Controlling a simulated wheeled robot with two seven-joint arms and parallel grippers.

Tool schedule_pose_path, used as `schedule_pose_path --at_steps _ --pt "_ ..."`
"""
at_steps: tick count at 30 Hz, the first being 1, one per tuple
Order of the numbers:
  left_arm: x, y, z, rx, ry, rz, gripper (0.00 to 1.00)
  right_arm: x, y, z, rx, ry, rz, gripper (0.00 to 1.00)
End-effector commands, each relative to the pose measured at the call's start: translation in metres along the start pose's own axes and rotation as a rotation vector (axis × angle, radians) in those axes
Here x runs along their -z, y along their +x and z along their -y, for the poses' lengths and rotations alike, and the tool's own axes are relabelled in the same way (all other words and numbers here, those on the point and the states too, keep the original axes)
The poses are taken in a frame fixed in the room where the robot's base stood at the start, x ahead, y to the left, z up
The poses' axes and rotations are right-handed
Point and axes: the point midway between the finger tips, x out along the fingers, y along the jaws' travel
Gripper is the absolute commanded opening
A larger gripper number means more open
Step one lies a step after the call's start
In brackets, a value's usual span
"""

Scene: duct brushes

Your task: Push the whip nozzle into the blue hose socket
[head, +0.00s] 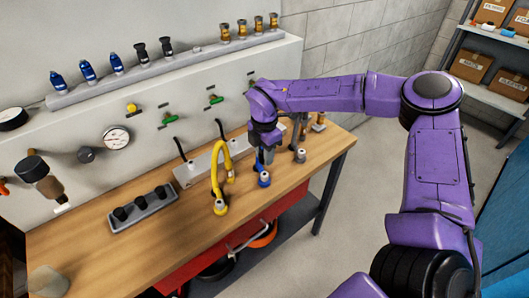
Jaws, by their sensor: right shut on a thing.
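My right gripper (267,152) is low over the back right part of the bench, pointing down. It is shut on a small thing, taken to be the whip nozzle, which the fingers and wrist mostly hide. The blue hose socket (264,180), a blue collar with a pale top, stands on the bench just below the fingertips. A blue hose piece shows behind it. I cannot tell whether the nozzle touches the socket or is in line with it. My left gripper is not in view.
A yellow hose (216,170) arches down to its own socket on the left. A grey socket (300,155) stands close on the right. A rail (180,72) holds blue, black and brass nozzles, with one bare peg (197,49).

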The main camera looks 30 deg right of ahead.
Motion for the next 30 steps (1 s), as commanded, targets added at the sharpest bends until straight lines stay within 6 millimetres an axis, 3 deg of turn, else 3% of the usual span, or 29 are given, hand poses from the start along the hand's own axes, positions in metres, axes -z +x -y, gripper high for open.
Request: schedule_pose_path --at_steps 13,30 --pt "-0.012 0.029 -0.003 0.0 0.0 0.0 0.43 0.0 0.045 0.0 0.0 0.0 0.0 0.0" --pt "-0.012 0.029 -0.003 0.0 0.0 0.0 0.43 0.0 0.048 0.0 -0.001 -0.001 0.0 0.0"
